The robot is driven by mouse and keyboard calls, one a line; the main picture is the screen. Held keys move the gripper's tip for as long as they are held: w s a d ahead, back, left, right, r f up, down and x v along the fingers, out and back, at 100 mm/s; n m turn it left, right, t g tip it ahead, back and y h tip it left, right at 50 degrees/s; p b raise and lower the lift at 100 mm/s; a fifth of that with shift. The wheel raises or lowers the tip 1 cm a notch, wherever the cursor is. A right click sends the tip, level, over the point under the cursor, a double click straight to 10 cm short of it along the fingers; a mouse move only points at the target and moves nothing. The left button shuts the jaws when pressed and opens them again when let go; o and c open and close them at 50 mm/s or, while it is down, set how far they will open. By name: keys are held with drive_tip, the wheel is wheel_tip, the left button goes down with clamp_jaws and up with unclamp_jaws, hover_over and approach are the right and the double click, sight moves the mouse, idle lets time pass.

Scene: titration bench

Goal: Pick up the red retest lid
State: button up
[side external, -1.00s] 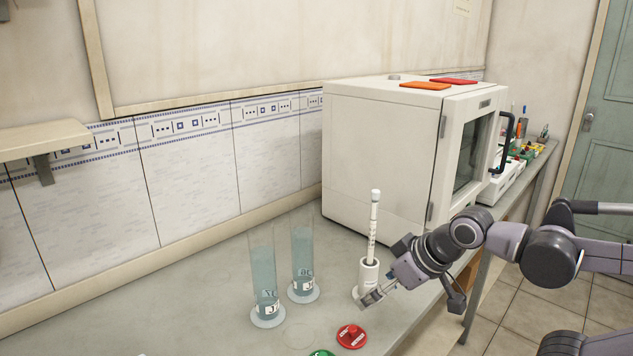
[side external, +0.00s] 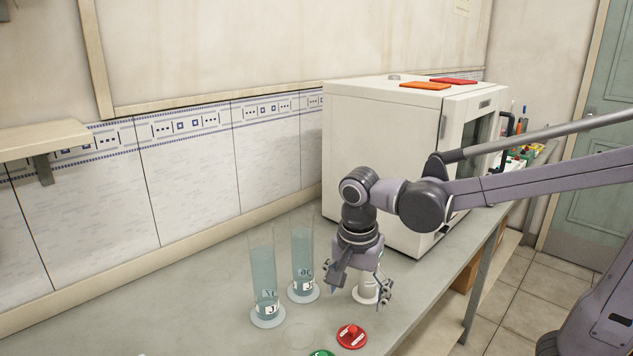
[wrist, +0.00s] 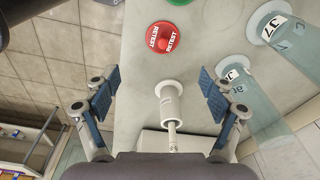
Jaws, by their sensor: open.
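The red retest lid (side external: 351,336) lies flat on the bench near its front edge, with a small knob on top. In the wrist view the red lid (wrist: 165,38) shows two white RETEST labels and lies beyond my fingertips. My gripper (side external: 359,283) is open and empty, pointing down above the bench, farther back than the lid. It also shows in the wrist view (wrist: 159,92), its blue finger pads wide apart.
Two tall glass cylinders (side external: 264,285) (side external: 302,262) of bluish liquid stand left of my gripper. A green lid (side external: 321,353) lies beside the red one, partly cut off. A large white oven (side external: 380,150) stands behind. The bench (side external: 190,310) is clear at left.

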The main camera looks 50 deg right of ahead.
hover_over(352, 329)
drive_tip(key=shift+m, duration=0.4)
drive_tip(key=shift+s+a+f, duration=0.1)
drive_tip(key=shift+s+f, duration=0.05)
drive_tip(key=shift+f, duration=1.3)
drive_tip(key=shift+s+a+f, duration=0.1)
drive_tip(key=shift+s+f, duration=0.05)
drive_tip(key=shift+f, duration=1.25)
drive_tip(key=shift+w+d+f, duration=0.1)
drive_tip(key=shift+w+f, duration=0.1)
drive_tip(key=shift+f, duration=1.1)
drive_tip(key=shift+w+d+f, duration=0.1)
drive_tip(key=shift+w+f, duration=0.05)
drive_tip(key=shift+f, duration=1.1)
drive_tip(key=c, duration=1)
